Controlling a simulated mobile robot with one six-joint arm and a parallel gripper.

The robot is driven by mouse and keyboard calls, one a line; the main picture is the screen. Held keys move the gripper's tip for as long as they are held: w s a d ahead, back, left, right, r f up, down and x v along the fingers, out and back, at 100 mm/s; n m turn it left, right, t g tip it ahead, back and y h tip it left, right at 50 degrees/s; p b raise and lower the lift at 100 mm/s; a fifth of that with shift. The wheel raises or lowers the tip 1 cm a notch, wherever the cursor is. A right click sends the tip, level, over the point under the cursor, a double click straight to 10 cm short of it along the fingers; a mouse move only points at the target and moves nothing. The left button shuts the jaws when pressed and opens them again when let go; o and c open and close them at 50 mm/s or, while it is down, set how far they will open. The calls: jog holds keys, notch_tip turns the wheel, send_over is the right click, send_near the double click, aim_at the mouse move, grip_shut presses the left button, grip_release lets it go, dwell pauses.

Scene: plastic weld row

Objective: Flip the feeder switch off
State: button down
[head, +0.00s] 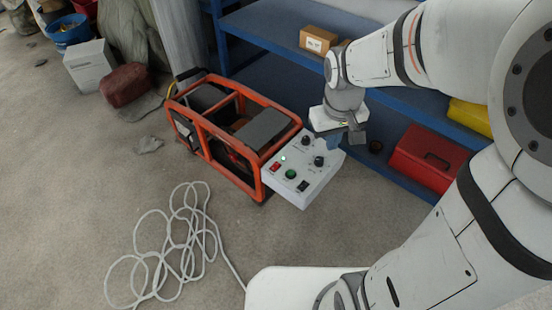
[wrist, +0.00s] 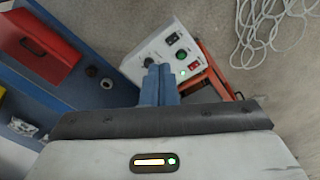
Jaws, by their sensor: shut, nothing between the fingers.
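A white control panel (head: 310,180) is fixed to the end of an orange-framed machine (head: 225,130). It carries a red rocker switch (head: 275,167), a green button (head: 290,174), a black rocker switch (head: 303,185), black knobs (head: 319,161) and a small lit green lamp (head: 283,158). I cannot read which one is the feeder switch. My gripper (head: 334,143) is over the panel's far right edge. In the wrist view its blue fingers (wrist: 160,84) are together and empty, partly covering the panel. The black rocker (wrist: 172,38), green button (wrist: 181,54) and red rocker (wrist: 194,66) show beyond the fingertips.
A blue shelf (head: 270,75) stands behind, holding a cardboard box (head: 318,40) and a red toolbox (head: 425,160). A pale cable (head: 170,245) lies coiled on the floor at the front left. A white box (head: 90,66) and a dark red bundle (head: 124,85) stand farther left.

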jog(key=s+d+r+m, duration=0.2)
jog(key=s+d+m, duration=0.1)
jog(key=s, duration=0.7)
jog(key=shift+d+r, duration=0.2)
jog(key=shift+d, duration=0.1)
